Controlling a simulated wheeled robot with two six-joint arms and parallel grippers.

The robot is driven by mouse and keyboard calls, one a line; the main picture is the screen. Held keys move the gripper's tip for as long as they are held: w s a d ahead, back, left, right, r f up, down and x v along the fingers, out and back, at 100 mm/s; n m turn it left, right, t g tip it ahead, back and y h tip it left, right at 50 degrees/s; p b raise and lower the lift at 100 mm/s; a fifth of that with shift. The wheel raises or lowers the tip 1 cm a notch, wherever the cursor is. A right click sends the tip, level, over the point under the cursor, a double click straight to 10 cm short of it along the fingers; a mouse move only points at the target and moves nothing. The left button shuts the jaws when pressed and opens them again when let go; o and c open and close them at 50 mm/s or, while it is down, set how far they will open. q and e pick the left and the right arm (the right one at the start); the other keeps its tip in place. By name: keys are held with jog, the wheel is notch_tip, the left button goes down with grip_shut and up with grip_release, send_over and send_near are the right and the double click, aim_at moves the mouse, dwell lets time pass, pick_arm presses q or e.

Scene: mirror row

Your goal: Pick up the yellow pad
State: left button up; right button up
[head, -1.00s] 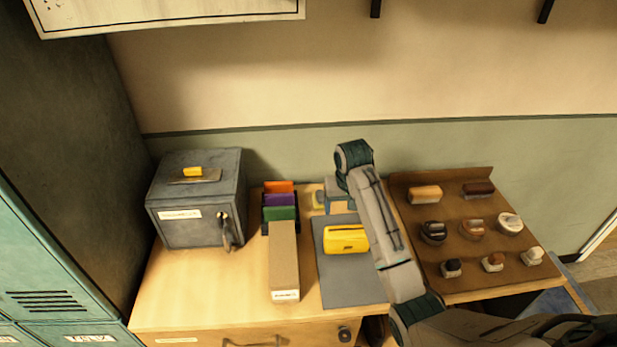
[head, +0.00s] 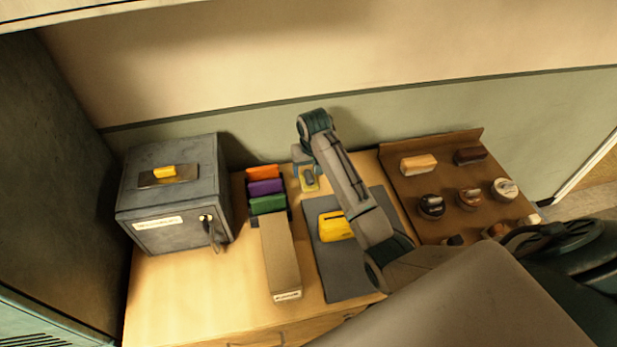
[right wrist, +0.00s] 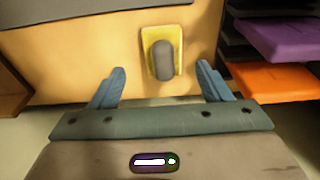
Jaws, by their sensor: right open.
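The yellow pad (head: 309,185) is a small flat yellow piece with a grey rounded handle, lying on the desk at the back, right of the coloured blocks. In the right wrist view the pad (right wrist: 151,40) lies just beyond the fingertips, centred between them. My right gripper (right wrist: 160,75) is open and empty, one finger toward each side of the pad, not touching it. In the head view the right gripper (head: 303,160) is small and partly hidden by its own arm, close to the pad's far side. My left gripper is not in view.
Orange, purple (head: 265,187) and green blocks stand left of the pad, behind a long tan box (head: 280,255). A grey mat (head: 345,280) bears a yellow case (head: 335,226). A grey safe (head: 175,195) is at left, a brown rack (head: 440,170) at right.

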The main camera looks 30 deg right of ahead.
aim_at(309, 174)
jog(key=shift+w+a+f+p, duration=0.1)
jog(key=shift+w+f+p, duration=0.3)
jog(key=shift+f+p, duration=0.4)
jog(key=shift+w+f, duration=0.2)
jog(key=shift+f, duration=1.3)
jog(key=c, duration=1.1)
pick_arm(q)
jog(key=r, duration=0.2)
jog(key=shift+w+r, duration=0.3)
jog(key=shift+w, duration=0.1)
